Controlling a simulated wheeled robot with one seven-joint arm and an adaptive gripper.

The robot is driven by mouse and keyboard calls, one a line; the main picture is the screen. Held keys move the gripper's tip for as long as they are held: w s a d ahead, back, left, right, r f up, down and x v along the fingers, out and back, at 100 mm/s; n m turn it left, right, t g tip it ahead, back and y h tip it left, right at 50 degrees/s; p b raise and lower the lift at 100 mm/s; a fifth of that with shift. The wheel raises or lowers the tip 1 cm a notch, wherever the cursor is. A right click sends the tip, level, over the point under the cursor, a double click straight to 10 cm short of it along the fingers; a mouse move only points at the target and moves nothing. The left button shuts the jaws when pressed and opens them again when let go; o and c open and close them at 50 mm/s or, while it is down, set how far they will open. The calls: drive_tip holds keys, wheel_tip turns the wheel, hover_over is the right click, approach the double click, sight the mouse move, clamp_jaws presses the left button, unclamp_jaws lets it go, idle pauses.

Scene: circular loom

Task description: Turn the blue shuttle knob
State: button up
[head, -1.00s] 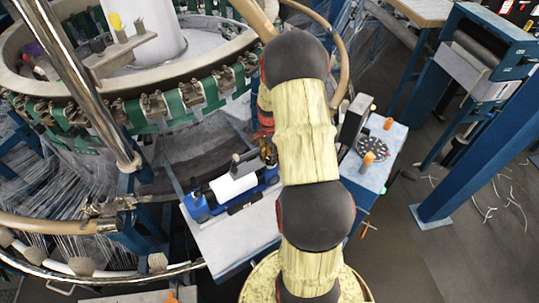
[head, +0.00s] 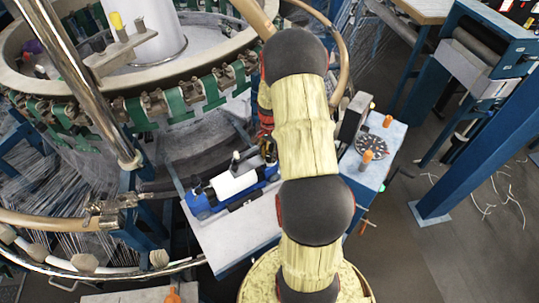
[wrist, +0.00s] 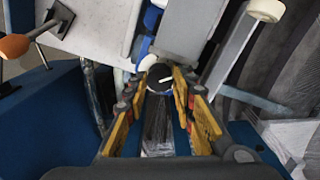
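The blue shuttle (head: 203,206) lies on the pale bench top, with a white roll (head: 234,186) along it. Its right end is partly hidden by my arm. In the wrist view a dark round knob with a white line on its face (wrist: 160,77) sits beside a blue part (wrist: 145,44). My gripper (wrist: 160,80) points at this knob, with one yellow-padded finger on each side of it. The fingers are apart; I cannot tell whether either pad touches the knob. In the head view my gripper (head: 266,142) is mostly hidden behind my arm.
The bench (head: 250,236) also bears a dark round dial (head: 371,146) and orange knobs (head: 367,156) on its right side. The loom's ring with green straps (head: 160,107) stands behind. A blue post (head: 480,135) rises at right. An orange knob (wrist: 14,46) shows at the wrist view's left.

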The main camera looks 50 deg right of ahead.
sight(269, 156)
drive_tip(key=shift+o, duration=0.7)
drive_tip(key=shift+r, duration=0.1)
wheel_tip(269, 156, up, 7)
drive_tip(key=shift+r, duration=0.15)
